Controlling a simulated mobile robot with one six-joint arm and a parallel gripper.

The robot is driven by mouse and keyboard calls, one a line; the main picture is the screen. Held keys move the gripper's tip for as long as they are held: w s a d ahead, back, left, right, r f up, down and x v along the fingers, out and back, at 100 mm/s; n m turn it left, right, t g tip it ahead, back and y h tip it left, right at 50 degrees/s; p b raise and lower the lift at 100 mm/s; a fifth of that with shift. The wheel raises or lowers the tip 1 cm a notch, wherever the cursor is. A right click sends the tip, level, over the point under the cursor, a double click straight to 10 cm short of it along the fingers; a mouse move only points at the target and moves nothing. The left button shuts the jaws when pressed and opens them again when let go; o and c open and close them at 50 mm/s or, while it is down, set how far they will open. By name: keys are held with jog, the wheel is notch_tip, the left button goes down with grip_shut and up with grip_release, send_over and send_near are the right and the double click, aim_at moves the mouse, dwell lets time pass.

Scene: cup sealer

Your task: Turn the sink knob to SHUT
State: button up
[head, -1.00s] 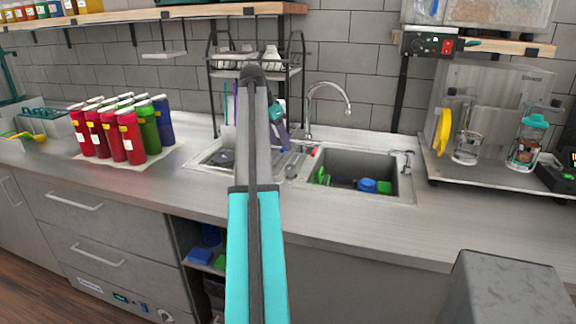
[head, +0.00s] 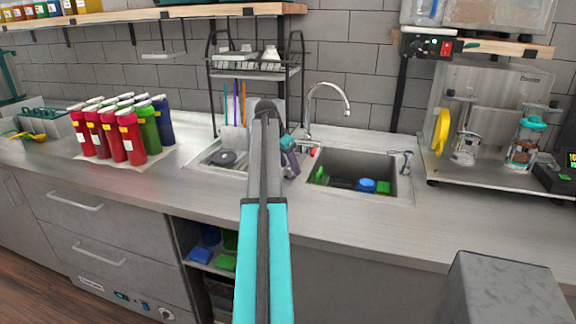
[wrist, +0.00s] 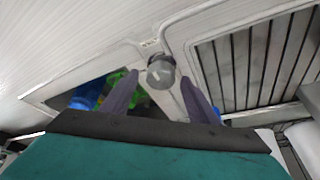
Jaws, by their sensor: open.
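The sink knob (wrist: 160,72) is a round grey knob with a small pale mark on its face. It sits on the sink rim between the basin and the ribbed drainboard. My gripper (wrist: 158,88) is open, with one purple-grey finger on each side of the knob. The knob lies between and slightly beyond the fingertips, and I cannot tell whether they touch it. In the head view my gripper (head: 290,164) is over the left edge of the sink basin (head: 350,160), partly behind my arm, and the knob is not clear there. No SHUT label is readable.
A curved metal faucet (head: 330,92) rises behind the basin, which holds blue and green items (head: 366,185). A black dish rack (head: 250,66) stands at the back. Red bottles (head: 100,138) stand to the left. The counter front (head: 350,228) is clear.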

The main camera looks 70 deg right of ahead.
jog(key=shift+f, duration=0.15)
jog(key=c, duration=1)
jog(key=shift+a, duration=0.15)
jog(key=shift+c, duration=0.2)
